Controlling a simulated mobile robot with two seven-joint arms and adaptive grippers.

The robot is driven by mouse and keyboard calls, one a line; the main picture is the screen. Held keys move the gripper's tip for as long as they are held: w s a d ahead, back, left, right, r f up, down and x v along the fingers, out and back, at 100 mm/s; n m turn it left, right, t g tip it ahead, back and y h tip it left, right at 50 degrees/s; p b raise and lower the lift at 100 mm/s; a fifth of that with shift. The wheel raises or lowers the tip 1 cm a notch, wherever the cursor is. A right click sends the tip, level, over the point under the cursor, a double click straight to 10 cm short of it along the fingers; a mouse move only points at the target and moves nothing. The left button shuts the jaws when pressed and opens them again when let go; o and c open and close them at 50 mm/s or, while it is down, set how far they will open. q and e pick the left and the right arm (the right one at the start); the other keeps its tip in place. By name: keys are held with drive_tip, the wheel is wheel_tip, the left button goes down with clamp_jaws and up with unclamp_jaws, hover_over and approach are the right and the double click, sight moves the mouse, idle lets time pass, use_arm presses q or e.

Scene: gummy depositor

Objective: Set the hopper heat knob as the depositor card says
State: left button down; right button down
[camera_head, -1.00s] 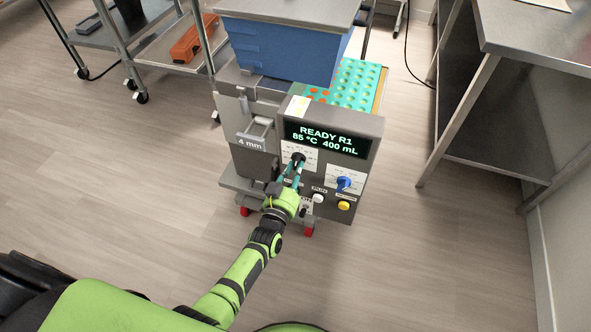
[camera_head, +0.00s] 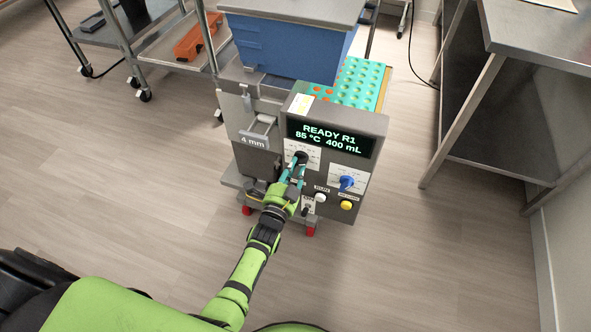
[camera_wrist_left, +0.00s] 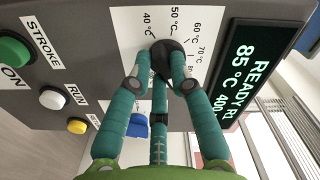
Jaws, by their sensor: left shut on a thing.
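The black hopper heat knob (camera_head: 300,157) sits on a white scale plate on the depositor's front panel. In the left wrist view my left gripper (camera_wrist_left: 161,84) has its teal fingers closed around the knob (camera_wrist_left: 169,52). The scale beside it reads 40, 50, 60 and 70 °C, with a further mark partly hidden. The knob's pointer is not clear. The display (camera_head: 332,138) reads "READY R1", "85 °C 400 mL". A small white and yellow card (camera_head: 301,104) lies on top of the panel housing, its writing too small to read. My right gripper is not in view.
A blue knob (camera_head: 346,183), a white button (camera_head: 320,197) and a yellow button (camera_head: 346,205) are close by on the panel. A blue hopper (camera_head: 290,50) and a teal mould tray (camera_head: 358,85) are above and behind. Steel tables stand on both sides, with clear floor between.

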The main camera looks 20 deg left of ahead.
use_arm(q)
drive_tip(key=shift+m+b, duration=0.3)
drive_tip(key=shift+m, duration=1.2)
drive_tip(key=c, duration=1.1)
unclamp_jaws()
drive_tip(key=s, duration=1.2)
drive_tip(key=shift+a+r, duration=0.1)
drive_tip(key=shift+a, duration=0.15)
